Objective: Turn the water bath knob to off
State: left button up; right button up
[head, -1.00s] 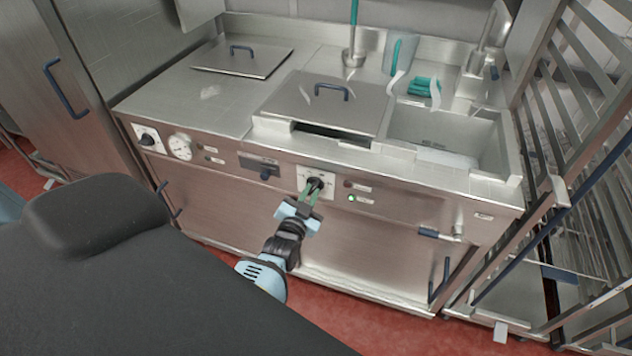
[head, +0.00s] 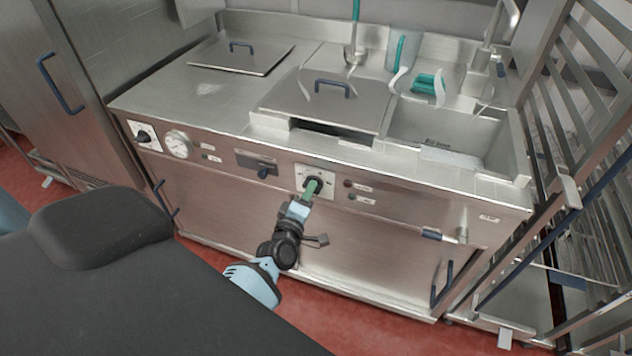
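The water bath knob (head: 314,182) is a dark knob on a white square plate on the front panel of the steel counter, below the lidded basin. My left gripper (head: 311,190) is at this knob, its green fingers seen nearly edge-on and closed about it. The fingers hide part of the knob and its marks. The indicator lamp (head: 351,197) to the right of the plate is dark. My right gripper is not in view.
Another knob (head: 142,136) and a round gauge (head: 178,144) are at the panel's left.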

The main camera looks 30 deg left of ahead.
pick_arm(q)
jog(key=shift+o, duration=0.4)
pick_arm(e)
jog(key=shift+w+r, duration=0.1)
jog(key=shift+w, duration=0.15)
